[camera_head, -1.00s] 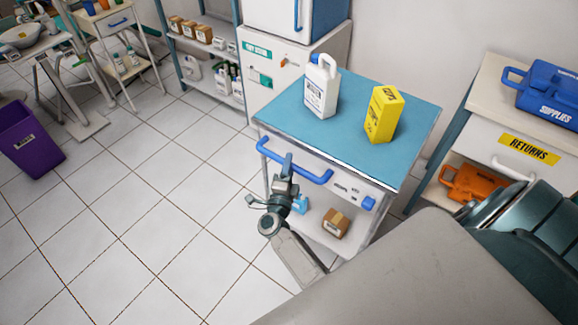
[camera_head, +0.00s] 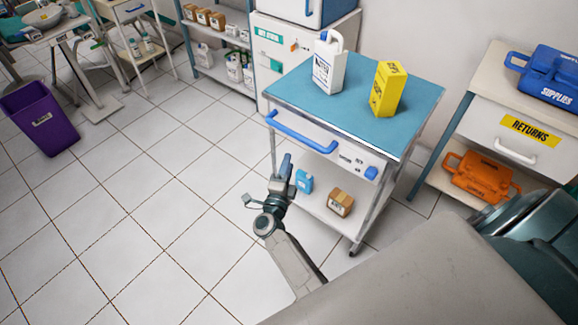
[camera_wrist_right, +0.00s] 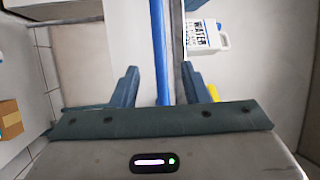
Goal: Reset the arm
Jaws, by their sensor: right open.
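My right gripper (camera_head: 286,172) is in front of the blue-topped cart (camera_head: 290,92), below the left part of its blue bar handle (camera_head: 310,137) in the head view. In the right wrist view the gripper (camera_wrist_right: 160,80) has its two dark blue fingers spread apart with nothing held. The blue handle (camera_wrist_right: 159,45) shows beyond the gap between them, apart from the fingers. My left gripper is not in view.
A white jug (camera_head: 328,65) and a yellow box (camera_head: 387,90) stand on the cart top. A brown box (camera_head: 340,202) and a light-blue item (camera_head: 303,181) sit on its lower shelf. A returns cabinet (camera_head: 490,125) stands right.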

